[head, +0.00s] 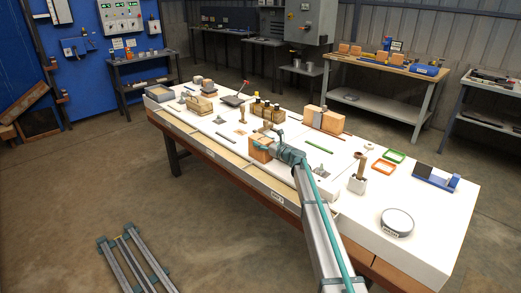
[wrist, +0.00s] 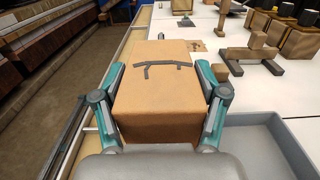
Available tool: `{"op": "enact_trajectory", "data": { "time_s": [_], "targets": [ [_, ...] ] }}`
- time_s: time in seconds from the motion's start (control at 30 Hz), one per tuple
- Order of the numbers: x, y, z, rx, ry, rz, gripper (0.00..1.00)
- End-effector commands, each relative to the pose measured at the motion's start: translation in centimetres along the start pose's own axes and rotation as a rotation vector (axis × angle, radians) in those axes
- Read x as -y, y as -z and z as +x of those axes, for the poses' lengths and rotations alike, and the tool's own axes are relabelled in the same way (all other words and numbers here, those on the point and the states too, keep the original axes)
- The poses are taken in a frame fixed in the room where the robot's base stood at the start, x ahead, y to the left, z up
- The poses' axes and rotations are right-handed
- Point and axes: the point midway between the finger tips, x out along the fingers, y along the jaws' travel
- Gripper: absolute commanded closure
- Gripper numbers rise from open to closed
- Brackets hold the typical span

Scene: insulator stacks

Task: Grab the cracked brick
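The cracked brick is an orange-brown block with a dark grey, branching crack line on its top face. It fills the middle of the wrist view (wrist: 160,95) and shows near the table's front edge in the head view (head: 261,150). My gripper (wrist: 161,68) has its teal fingers along the brick's left and right sides, with no clear gap on either side. It looks shut on the brick. In the head view my gripper (head: 275,150) sits at the brick's right side. The brick's underside is hidden, so I cannot tell whether it touches the table.
A grey tray (wrist: 275,125) lies close at right in the wrist view. Several dark-topped blocks (head: 266,110) and tan blocks (head: 322,120) stand farther back on the white table (head: 430,240). A round grey disc (head: 397,222) lies at the right front. The floor at left is mostly clear.

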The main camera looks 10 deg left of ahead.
Motion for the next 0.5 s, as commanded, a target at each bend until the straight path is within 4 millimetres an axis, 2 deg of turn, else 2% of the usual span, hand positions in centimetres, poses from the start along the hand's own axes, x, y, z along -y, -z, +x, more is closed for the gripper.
{"op": "enact_trajectory", "data": {
  "time_s": [0.03,0.3,0.5],
  "targets": [
    [-0.01,-0.01,0.00,0.000,0.000,0.000,0.44],
    [0.00,-0.15,0.00,0.002,0.000,0.001,0.87],
    [-0.01,-0.17,0.00,0.002,0.000,0.001,0.88]
  ]
}}
